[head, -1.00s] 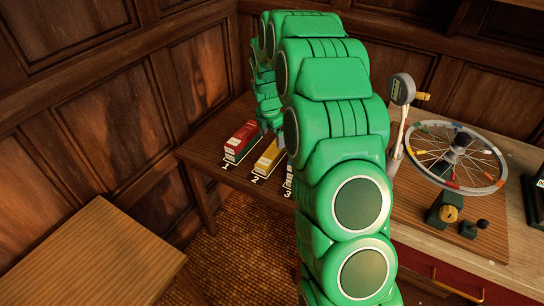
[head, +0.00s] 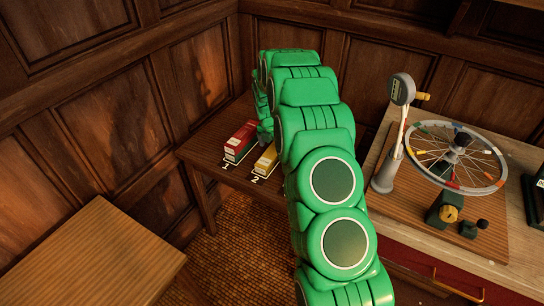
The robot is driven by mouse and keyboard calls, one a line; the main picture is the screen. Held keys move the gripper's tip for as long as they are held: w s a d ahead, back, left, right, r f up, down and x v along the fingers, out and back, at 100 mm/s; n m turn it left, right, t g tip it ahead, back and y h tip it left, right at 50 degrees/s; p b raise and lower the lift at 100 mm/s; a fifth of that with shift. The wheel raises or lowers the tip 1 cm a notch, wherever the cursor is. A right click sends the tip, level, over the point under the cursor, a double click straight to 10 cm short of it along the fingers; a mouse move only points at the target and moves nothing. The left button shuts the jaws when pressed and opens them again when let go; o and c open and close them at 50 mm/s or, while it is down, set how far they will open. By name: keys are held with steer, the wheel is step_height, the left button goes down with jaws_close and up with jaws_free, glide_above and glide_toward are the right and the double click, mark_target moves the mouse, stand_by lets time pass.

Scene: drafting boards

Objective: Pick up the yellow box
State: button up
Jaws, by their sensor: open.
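The yellow box (head: 265,160) sits on the dark wooden table by the label "2", to the right of the red box (head: 241,137) by the label "1". Its right part is hidden behind my green arm. My gripper (head: 265,137) is at the far end of my arm, low and close behind the yellow box. It is small and partly hidden by the arm. I cannot see anything held in it, nor whether it touches the box.
The dark table (head: 205,152) has free room at its left front. A wooden bench (head: 95,255) stands at the lower left. On the right, a workbench (head: 515,205) carries a spoked wheel (head: 425,150) and a gauge on a stand (head: 388,170). Panelled walls close off the back.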

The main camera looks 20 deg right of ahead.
mark_target(272, 152)
steer(key=shift+w+a+f, duration=0.1)
steer(key=shift+w+f, duration=0.05)
steer(key=shift+f, duration=2.45)
steer(key=c, duration=1.2)
steer(key=shift+r, duration=0.15)
